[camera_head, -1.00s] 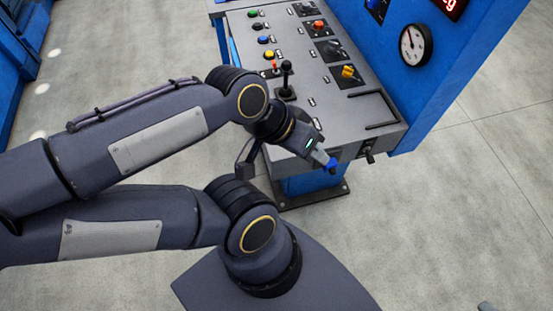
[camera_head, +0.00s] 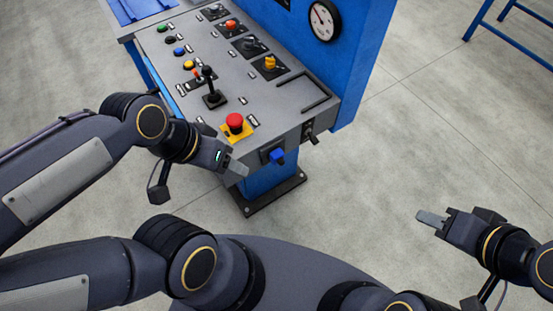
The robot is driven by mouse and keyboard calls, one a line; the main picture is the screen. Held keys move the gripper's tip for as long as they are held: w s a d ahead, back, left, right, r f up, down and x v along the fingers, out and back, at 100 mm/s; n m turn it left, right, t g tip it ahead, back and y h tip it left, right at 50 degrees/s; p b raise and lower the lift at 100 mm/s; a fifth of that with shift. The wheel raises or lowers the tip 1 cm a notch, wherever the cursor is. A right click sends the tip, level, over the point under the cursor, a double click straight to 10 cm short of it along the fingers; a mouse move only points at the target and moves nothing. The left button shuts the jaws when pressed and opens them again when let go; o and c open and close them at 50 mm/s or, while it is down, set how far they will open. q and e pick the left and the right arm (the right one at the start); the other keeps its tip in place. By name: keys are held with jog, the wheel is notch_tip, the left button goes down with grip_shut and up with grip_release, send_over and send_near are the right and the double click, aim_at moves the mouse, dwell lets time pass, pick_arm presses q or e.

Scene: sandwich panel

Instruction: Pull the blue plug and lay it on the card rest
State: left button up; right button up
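The blue plug (camera_head: 277,156) sits in a dark socket on the front face of the grey panel (camera_head: 185,81), near its right end. A thin black angled ledge (camera_head: 301,100) on the panel top at the right may be the card rest; no card shows on it. My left gripper (camera_head: 238,169) is just left of the plug in the picture, apart from it, by the panel's front edge. My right gripper (camera_head: 430,219) is over the floor at the right, well away from the panel. Each shows its fingers as one pale piece, so the gap is hidden; neither visibly holds anything.
A red mushroom button on a yellow base (camera_head: 236,125) stands close behind my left gripper. A black joystick (camera_head: 209,88), a yellow knob (camera_head: 269,63) and small coloured buttons rise from the panel. Black toggles (camera_head: 309,132) are right of the plug.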

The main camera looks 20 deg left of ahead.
pick_arm(q)
notch_tip(320, 180, down, 11)
jog(key=w+d+m+g+y+b, duration=0.25)
jog(key=m+g+y+b, duration=0.2)
jog(key=m, duration=0.25)
jog(key=m+t+y+b, duration=1)
jog(key=m+t+y, duration=0.3)
jog(key=m, duration=0.5)
send_near(283, 164)
jog(key=x, duration=0.2)
jog(key=shift+w+d+g+y, duration=0.1)
jog(key=shift+w+g+y, duration=0.15)
jog(key=shift+g+y, duration=0.15)
jog(key=x, duration=0.7)
jog(key=shift+w+a+b, duration=0.1)
jog(key=shift+a+b, duration=0.15)
jog(key=shift+b, duration=0.15)
jog(key=shift+x, duration=0.75)
